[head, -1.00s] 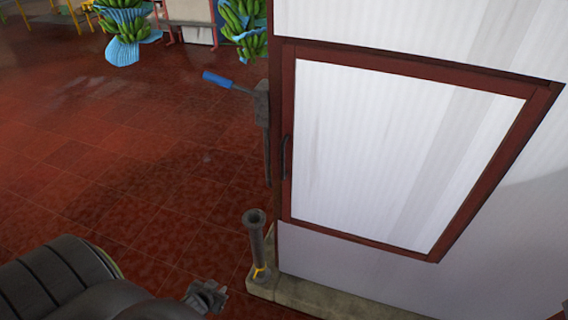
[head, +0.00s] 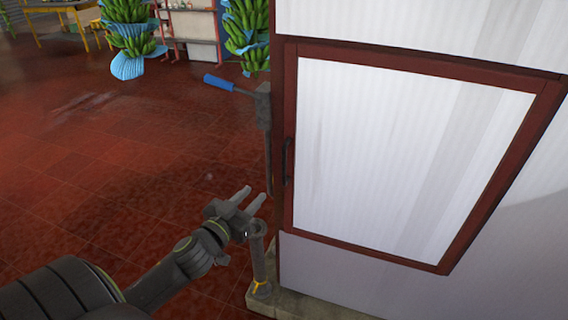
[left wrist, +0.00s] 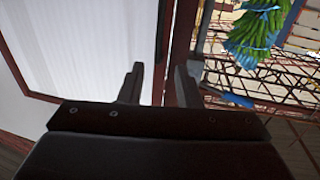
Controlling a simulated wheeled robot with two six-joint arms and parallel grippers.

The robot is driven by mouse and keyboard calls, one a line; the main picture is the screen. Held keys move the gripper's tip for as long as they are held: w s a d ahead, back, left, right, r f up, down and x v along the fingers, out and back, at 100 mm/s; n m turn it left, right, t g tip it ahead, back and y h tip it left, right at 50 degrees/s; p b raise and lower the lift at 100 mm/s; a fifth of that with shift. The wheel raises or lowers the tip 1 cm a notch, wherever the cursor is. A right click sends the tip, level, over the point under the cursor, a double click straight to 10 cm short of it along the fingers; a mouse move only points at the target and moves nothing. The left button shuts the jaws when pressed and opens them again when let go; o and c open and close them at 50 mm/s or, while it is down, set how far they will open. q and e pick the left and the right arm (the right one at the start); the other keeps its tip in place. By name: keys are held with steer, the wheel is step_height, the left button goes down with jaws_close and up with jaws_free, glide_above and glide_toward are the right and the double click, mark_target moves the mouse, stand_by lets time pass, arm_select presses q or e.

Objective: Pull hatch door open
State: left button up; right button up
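The hatch door (head: 400,150) is a white ribbed panel in a dark red frame, set in a white wall, and it looks shut. Its dark handle (head: 288,160) is upright on the left side of the frame. In the left wrist view the door panel (left wrist: 95,45) fills the upper left. My left gripper (head: 254,198) is left of the handle and lower in the picture, apart from it. Its two fingers (left wrist: 160,85) are spread with nothing between them. My right gripper is in neither view now.
A grey lever with a blue grip (head: 219,82) sticks out left of the wall corner. A grey post with a yellow tie (head: 260,265) stands on a concrete ledge below my left gripper. Green banana bunches (head: 130,28) hang behind. The red tiled floor at left is clear.

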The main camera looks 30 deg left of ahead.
mark_target(283, 165)
arm_select(q)
steer(key=w+p, duration=0.1)
steer(key=w, duration=0.3)
steer(key=w+p, duration=0.1)
steer(key=w, duration=0.4)
steer(key=w+p, duration=0.2)
steer(key=w, duration=0.3)
steer(key=shift+a+r, duration=0.1)
steer(key=shift+a, duration=0.15)
steer(key=shift+w+p, duration=0.3)
steer(key=shift+w, duration=0.55)
steer(key=shift+c, duration=0.2)
jaws_close()
